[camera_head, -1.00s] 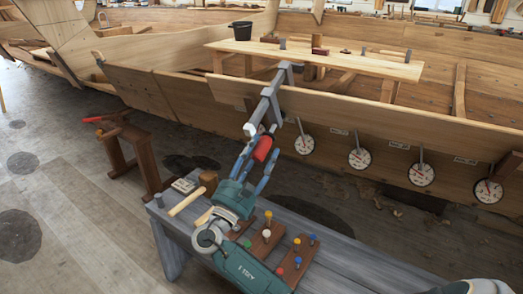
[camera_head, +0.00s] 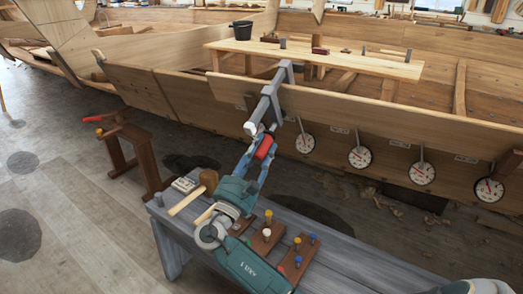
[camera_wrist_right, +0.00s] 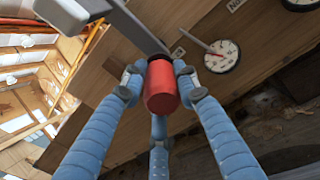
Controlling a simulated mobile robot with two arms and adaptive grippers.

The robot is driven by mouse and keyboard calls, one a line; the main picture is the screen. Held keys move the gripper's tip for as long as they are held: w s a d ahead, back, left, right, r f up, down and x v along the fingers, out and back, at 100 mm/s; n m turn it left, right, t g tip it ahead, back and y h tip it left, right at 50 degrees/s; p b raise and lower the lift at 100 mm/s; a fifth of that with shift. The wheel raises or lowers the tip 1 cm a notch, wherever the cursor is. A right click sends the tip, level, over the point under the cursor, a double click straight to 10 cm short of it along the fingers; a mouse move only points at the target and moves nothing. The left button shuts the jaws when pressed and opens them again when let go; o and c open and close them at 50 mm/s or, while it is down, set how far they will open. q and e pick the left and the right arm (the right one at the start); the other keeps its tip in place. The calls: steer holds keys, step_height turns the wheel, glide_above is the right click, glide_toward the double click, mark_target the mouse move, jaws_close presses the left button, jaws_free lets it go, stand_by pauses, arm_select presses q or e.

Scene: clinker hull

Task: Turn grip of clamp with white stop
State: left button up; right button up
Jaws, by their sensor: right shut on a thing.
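A grey clamp (camera_head: 268,104) sits over the top edge of the hull plank, with a white stop (camera_head: 250,129) at its lower left end. Its red grip (camera_head: 265,148) hangs below. My right gripper (camera_head: 264,142) reaches up from below and is shut on that grip. In the right wrist view, the red grip (camera_wrist_right: 161,90) lies between the blue fingertips of my right gripper (camera_wrist_right: 160,76), with a third finger underneath. The grey clamp bar (camera_wrist_right: 130,25) rises above it. The fingers hide part of the grip in the head view.
Several round dials (camera_head: 360,157) hang along the plank to the right. A grey bench (camera_head: 330,240) under my arm holds a mallet (camera_head: 207,181) and wooden blocks with coloured pegs (camera_head: 268,232). A plank shelf (camera_head: 370,64) with small items lies above. A trestle (camera_head: 125,150) stands left.

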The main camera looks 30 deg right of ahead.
steer(key=shift+f+m, duration=0.2)
steer(key=shift+m, duration=0.1)
steer(key=o, duration=1.1)
steer(key=shift+d, duration=0.1)
steer(key=v, duration=1.2)
steer(key=shift+r, duration=0.1)
